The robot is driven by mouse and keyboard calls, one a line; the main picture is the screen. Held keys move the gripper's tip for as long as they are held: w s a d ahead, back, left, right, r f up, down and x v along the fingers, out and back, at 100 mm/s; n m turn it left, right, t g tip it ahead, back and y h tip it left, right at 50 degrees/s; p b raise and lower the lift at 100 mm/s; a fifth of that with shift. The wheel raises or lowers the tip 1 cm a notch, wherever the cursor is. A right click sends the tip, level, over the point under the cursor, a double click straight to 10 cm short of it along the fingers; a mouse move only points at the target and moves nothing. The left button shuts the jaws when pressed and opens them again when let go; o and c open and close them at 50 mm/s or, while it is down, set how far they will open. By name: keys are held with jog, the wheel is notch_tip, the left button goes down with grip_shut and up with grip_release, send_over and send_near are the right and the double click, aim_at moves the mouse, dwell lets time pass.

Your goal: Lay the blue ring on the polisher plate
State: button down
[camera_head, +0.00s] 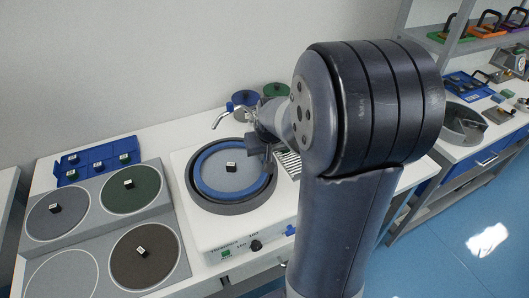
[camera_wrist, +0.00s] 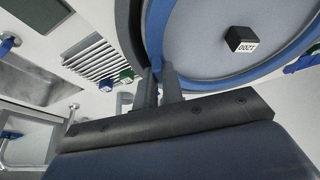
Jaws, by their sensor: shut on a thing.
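The blue ring (camera_head: 199,183) lies level within the dark round bowl of the polisher (camera_head: 240,226), around the grey polisher plate (camera_head: 228,184). I cannot tell whether the ring touches the plate or hangs just above it. My gripper (camera_head: 264,150) is at the ring's right edge. In the wrist view, my gripper (camera_wrist: 160,84) is shut on the rim of the blue ring (camera_wrist: 159,27), and the plate (camera_wrist: 204,42) shows inside the ring. A small black cube (camera_head: 231,167) with a white label sits on the plate; its label reads 2200 in the wrist view (camera_wrist: 240,41).
A faucet (camera_head: 222,117) stands behind the bowl. Grey panels with round discs (camera_head: 139,255) bearing labelled black cubes lie on the left, with a blue tray (camera_head: 85,160) behind them. A slotted drain (camera_head: 289,163) is right of the bowl. Shelves (camera_head: 452,45) stand at right.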

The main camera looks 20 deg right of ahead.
jog(key=shift+f, duration=0.25)
jog(key=c, duration=1.5)
grip_release()
jog(key=shift+o, duration=0.2)
jog(key=shift+r, duration=0.15)
jog(key=v, duration=1)
jog(key=shift+s+r+b, duration=0.25)
jog(key=shift+b, duration=0.05)
jog(key=shift+f, duration=0.1)
